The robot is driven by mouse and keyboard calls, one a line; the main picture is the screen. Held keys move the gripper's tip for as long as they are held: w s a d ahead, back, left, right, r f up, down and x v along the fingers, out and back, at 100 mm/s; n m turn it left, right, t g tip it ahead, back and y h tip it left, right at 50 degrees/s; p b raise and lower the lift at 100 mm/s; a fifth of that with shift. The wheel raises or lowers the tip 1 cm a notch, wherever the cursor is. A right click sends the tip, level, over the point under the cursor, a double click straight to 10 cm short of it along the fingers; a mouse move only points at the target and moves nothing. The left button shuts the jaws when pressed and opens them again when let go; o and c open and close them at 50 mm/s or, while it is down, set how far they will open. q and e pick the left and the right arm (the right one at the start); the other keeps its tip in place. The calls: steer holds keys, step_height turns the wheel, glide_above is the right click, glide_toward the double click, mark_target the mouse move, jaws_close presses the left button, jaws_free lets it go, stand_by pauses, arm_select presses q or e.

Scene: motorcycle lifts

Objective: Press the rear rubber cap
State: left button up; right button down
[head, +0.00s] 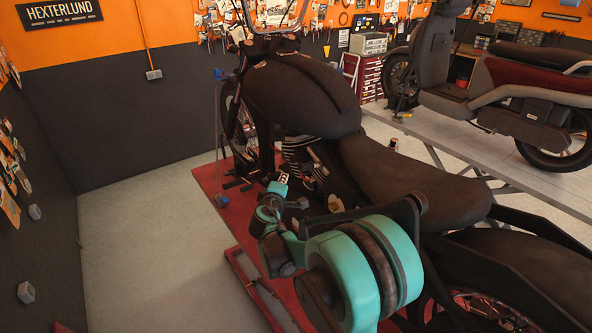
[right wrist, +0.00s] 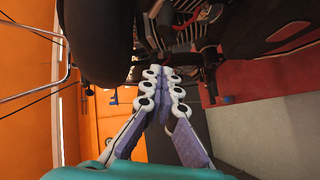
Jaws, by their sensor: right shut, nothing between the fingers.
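The rear rubber cap cannot be made out in either view. A dark motorcycle with a black tank (head: 300,95) and a brown-black seat (head: 400,185) stands on a red lift (head: 212,180). My right gripper (head: 283,178) is beside the left side of the motorcycle, near the engine, and is small and partly hidden by my teal arm. In the right wrist view the fingers of my right gripper (right wrist: 165,72) are together and empty, pointing past the finned engine (right wrist: 192,28). I cannot tell whether they touch anything. My left gripper is not in view.
A second motorcycle (head: 510,85) stands on a grey lift (head: 470,160) at the right. A red tool cabinet (head: 369,78) is by the back wall. The grey floor (head: 150,240) left of the red lift is clear.

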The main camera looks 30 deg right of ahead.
mark_target(304, 169)
steer(key=w+d+f+p, duration=0.2)
steer(key=w+d, duration=0.3)
steer(key=d, duration=0.3)
steer(key=shift+w+f+p, duration=0.15)
steer(key=shift+f+p, duration=0.2)
steer(key=shift+p, duration=0.1)
steer(key=shift+a, duration=0.1)
steer(key=d+b, duration=0.1)
steer(key=d+f+b, duration=0.1)
steer(key=d, duration=0.1)
steer(key=shift+d, duration=0.15)
steer(key=shift+w, duration=0.1)
